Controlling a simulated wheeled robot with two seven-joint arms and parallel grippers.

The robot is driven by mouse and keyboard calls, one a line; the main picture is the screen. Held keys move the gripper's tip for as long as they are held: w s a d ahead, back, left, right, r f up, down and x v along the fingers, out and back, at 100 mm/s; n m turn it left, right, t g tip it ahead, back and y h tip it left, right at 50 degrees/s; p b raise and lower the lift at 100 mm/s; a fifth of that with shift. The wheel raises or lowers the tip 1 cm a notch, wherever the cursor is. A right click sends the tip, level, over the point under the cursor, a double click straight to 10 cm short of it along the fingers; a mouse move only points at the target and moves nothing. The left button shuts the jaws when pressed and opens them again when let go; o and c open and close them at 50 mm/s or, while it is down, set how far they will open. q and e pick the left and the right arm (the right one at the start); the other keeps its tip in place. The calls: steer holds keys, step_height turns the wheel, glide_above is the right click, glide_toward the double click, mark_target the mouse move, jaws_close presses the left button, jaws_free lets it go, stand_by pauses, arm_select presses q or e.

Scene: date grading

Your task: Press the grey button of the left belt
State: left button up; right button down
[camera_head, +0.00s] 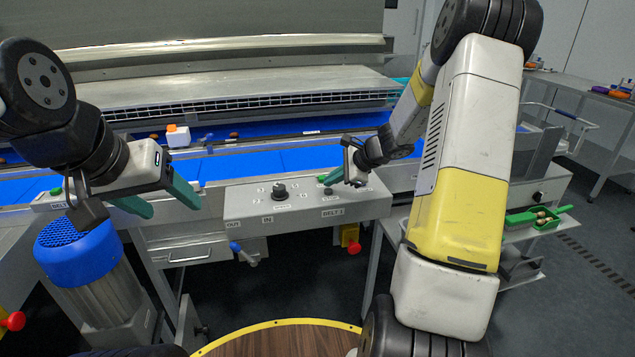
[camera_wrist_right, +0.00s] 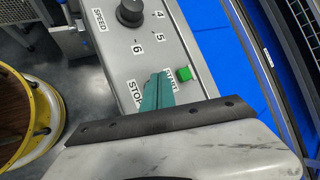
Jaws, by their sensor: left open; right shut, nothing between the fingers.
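The control box (camera_head: 250,205) in the middle of the head view has a black knob (camera_head: 279,190), a green button (camera_head: 322,177) and a small dark button (camera_head: 328,191) near its right end. Its label reads "BELT 1". My right gripper (camera_head: 335,178) is shut and empty, its teal tips close to these buttons. In the right wrist view the shut tips (camera_wrist_right: 157,80) lie between the "STOP" label (camera_wrist_right: 135,94) and the green button (camera_wrist_right: 184,73). No grey button shows there; the fingers may hide it. Contact cannot be told. My left gripper (camera_head: 166,205) is open and empty.
Another panel (camera_head: 45,203) with a green button (camera_head: 56,191) is partly hidden at the far left. Blue belts (camera_head: 240,165) run behind the box. A blue motor (camera_head: 78,250) and a round wooden table (camera_head: 280,341) are in front.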

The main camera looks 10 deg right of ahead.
mark_target(331, 190)
steer(key=shift+r, duration=0.25)
steer(key=shift+r, duration=2.55)
